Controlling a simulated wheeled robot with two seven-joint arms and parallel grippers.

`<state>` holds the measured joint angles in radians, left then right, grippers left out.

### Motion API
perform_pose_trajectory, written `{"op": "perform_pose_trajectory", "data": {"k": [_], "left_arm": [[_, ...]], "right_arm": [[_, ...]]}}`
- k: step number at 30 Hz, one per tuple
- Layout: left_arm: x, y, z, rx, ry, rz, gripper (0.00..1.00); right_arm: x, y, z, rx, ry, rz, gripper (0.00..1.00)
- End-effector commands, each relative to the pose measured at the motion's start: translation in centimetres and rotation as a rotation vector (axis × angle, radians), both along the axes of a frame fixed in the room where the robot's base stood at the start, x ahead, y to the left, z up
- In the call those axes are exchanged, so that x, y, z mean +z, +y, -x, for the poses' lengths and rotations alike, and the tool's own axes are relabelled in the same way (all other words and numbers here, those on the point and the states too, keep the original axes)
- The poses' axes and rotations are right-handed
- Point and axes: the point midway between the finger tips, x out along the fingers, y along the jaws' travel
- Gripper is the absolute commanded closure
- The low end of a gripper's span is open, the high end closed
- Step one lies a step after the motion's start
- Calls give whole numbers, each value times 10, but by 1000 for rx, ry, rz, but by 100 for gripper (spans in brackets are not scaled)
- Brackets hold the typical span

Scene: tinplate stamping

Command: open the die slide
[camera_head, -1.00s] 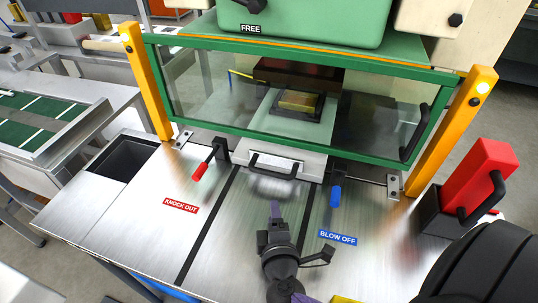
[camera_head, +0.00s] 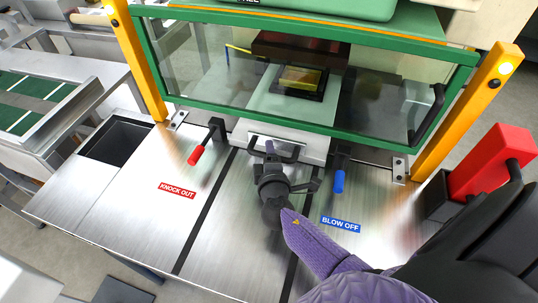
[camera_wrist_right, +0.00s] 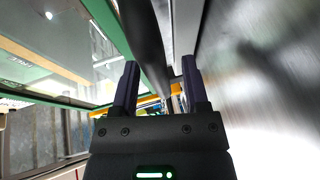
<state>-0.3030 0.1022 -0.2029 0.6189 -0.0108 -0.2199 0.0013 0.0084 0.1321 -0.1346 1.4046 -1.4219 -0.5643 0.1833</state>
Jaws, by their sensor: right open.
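The die slide (camera_head: 315,147) is a pale grey plate with a black handle, low at the front of the press under the green-framed guard. My right gripper (camera_head: 270,150) is at the handle, partly covering it in the head view. In the right wrist view, the two dark fingers (camera_wrist_right: 160,72) stand apart, with a black bar (camera_wrist_right: 148,45), apparently the handle, between them. I cannot tell whether either finger touches it. My left gripper is not in view.
A clear guard (camera_head: 205,70) hangs between two yellow posts. The red knock-out lever (camera_head: 195,156) and blue blow-off lever (camera_head: 339,181) flank the slide. An open bin (camera_head: 117,142) is at left. The steel table front is clear.

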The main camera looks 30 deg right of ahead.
Motion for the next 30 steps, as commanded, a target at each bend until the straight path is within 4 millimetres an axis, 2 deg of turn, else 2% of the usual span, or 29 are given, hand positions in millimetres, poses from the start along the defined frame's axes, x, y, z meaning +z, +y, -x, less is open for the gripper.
{"op": "perform_pose_trajectory", "data": {"k": [2,10,30], "left_arm": [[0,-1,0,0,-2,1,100],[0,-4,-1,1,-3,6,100],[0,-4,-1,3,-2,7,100]], "right_arm": [[0,0,0,0,0,0,44],[0,0,0,0,0,0,100],[0,1,1,0,1,0,100]]}}
